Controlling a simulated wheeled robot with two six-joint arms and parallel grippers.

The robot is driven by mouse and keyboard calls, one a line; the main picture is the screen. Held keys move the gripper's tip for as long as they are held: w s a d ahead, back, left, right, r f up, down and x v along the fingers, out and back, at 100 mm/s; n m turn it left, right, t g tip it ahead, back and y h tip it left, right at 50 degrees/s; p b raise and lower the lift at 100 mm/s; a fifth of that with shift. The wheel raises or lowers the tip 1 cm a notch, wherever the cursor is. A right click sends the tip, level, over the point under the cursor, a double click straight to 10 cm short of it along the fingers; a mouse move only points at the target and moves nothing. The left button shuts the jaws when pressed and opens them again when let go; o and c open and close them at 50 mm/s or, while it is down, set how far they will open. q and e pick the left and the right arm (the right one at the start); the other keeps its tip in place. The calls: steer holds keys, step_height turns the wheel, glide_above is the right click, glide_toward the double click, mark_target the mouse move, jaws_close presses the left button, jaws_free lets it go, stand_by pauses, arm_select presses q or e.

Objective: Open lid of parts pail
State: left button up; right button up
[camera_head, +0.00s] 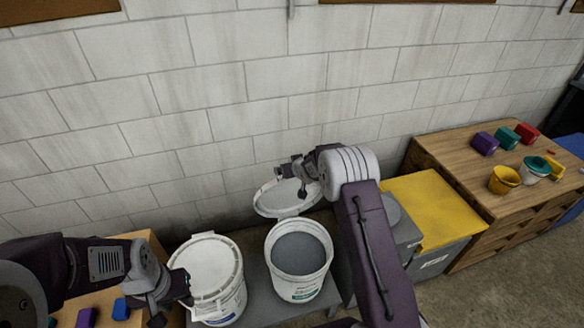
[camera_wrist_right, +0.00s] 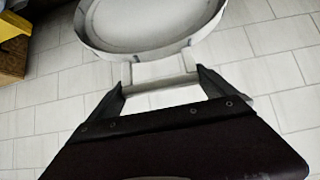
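Two white pails stand side by side. The right-hand pail (camera_head: 299,262) is uncovered, its grey inside showing. Its round white lid (camera_head: 283,197) is tilted up behind the rim; its disc fills the top of the right wrist view (camera_wrist_right: 150,22). My right gripper (camera_head: 297,176) is at the lid's far edge. In the right wrist view its fingers (camera_wrist_right: 160,83) sit on both sides of a pale tab at the lid's edge, seemingly touching it. The left-hand pail (camera_head: 208,274) is covered. My left gripper (camera_head: 172,300) is beside that pail; its finger gap is unclear.
A yellow-topped cabinet (camera_head: 432,208) stands to the right. A wooden bench (camera_head: 450,150) beyond it holds small coloured blocks and cups. A block wall is close behind the pails. Blue (camera_head: 121,309) and purple (camera_head: 87,317) blocks lie at the lower left.

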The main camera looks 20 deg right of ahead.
steer(key=shift+w+r, duration=0.1)
steer(key=shift+w, duration=0.25)
steer(key=o, duration=1.7)
steer(key=b+v, duration=0.1)
steer(key=v, duration=0.8)
